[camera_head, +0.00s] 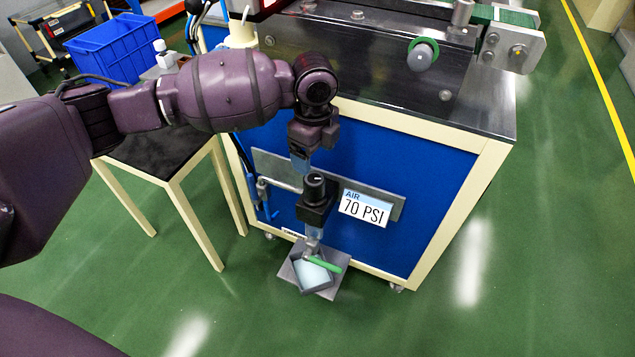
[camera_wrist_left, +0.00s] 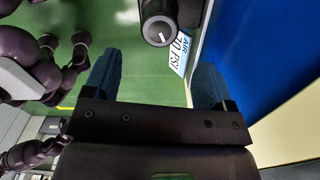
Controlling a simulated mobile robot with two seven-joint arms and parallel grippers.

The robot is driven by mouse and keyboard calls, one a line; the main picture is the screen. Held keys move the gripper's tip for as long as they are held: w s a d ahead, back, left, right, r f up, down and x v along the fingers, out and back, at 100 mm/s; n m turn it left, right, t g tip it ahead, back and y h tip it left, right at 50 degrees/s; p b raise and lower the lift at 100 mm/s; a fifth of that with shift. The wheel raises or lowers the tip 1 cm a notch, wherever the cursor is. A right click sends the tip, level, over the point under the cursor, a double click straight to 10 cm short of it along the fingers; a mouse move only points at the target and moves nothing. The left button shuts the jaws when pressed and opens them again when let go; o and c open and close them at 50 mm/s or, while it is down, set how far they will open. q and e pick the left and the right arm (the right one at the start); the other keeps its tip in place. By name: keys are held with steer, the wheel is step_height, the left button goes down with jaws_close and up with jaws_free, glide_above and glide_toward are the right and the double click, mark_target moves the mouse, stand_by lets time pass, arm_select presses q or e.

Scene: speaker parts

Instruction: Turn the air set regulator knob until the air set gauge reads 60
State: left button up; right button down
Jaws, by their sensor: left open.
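The air set regulator knob (camera_head: 315,182) is a black round knob on top of the air set, on the front of the blue cabinet. The air set gauge (camera_head: 365,207) is a white and blue sign beside it that reads AIR 70 PSI. My left gripper (camera_head: 301,164) points down just above and behind the knob. In the left wrist view my left gripper (camera_wrist_left: 158,62) is open, with two blue fingers apart and nothing between them. The knob (camera_wrist_left: 160,28) shows beyond the fingertips with a white pointer line. The gauge (camera_wrist_left: 180,52) is partly cut off there. My right gripper is not in view.
Below the knob are a green-handled valve (camera_head: 322,262) and a grey tray (camera_head: 287,273). The blue cabinet (camera_head: 420,170) with its cream frame stands close behind. A black-topped table (camera_head: 150,155) and a blue crate (camera_head: 112,48) are at the left. The green floor in front is clear.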

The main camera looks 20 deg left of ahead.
mark_target(314, 179)
arm_select(q)
step_height(314, 179, down, 5)
steer(key=shift+s+f+b, duration=0.1)
steer(key=shift+b, duration=0.65)
step_height(314, 179, down, 4)
steer(key=shift+r+b, duration=0.15)
steer(key=shift+b, duration=0.55)
steer(key=shift+f, duration=0.7)
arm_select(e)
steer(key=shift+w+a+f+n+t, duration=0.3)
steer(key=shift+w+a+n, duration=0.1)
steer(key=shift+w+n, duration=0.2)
arm_select(q)
steer(key=shift+c, duration=0.3)
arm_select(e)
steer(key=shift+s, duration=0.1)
